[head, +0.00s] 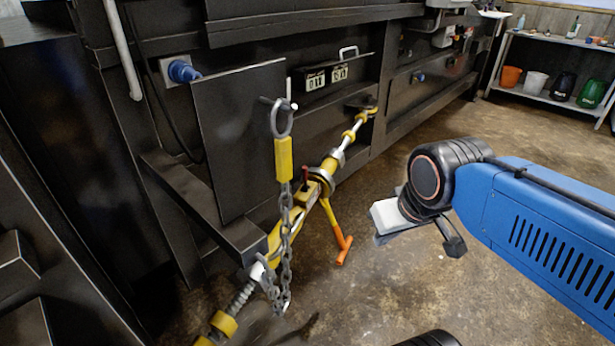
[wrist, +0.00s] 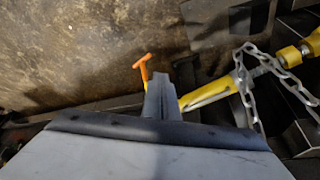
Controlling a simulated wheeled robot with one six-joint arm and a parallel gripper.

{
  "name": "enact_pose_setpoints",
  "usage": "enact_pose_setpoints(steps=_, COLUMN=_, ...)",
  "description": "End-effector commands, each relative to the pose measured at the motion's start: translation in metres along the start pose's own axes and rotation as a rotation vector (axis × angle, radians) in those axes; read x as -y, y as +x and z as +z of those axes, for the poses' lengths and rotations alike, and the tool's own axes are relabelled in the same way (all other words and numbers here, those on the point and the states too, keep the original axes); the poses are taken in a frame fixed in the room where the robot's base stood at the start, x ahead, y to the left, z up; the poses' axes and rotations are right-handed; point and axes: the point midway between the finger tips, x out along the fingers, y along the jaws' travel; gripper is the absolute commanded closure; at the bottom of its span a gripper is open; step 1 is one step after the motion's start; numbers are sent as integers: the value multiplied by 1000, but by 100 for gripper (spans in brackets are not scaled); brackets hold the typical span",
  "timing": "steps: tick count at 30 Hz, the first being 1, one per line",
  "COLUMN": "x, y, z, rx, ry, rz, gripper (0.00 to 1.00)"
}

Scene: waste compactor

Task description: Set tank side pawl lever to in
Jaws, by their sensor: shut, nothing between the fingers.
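A yellow ratchet turnbuckle (head: 320,178) slants along the front of the dark machine in the head view. A small red lever (head: 305,174) stands on its ratchet body; I cannot tell whether this is the tank side pawl lever or how it is set. A yellow handle with an orange T-grip (head: 344,250) hangs from the ratchet. The orange grip also shows in the wrist view (wrist: 142,62), just beyond my fingers. My gripper (wrist: 158,95) is shut and empty. It overlaps part of the yellow handle there; contact cannot be told. In the head view, my wrist is right of the turnbuckle.
A chain (head: 284,235) hangs in front of the turnbuckle from a hook; it also shows right of my fingers in the wrist view (wrist: 285,75). A dark plate (head: 238,135) stands behind it. A shelf with buckets (head: 536,84) stands far right.

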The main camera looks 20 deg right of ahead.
Motion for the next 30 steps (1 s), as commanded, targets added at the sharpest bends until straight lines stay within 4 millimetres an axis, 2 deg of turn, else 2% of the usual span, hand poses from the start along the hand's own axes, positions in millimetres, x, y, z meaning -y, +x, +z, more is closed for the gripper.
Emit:
enact_pose_setpoints(steps=8, x=0, y=0, z=0, rx=0, ry=0, rz=0, gripper=100)
enact_pose_setpoints(steps=12, x=0, y=-2, z=-5, rx=5, ry=10, rz=-1, gripper=69)
enact_pose_setpoints(steps=14, x=1, y=-5, z=-12, rx=14, ry=25, rz=-2, gripper=69)
enact_pose_setpoints(steps=17, x=3, y=-12, z=-33, rx=38, ry=74, rz=-4, gripper=69)
enact_pose_setpoints(steps=24, x=12, y=-30, z=-103, rx=120, ry=242, rz=1, gripper=69)
enact_pose_setpoints(steps=30, x=23, y=-36, z=-162, rx=187, ry=382, rz=19, gripper=69)
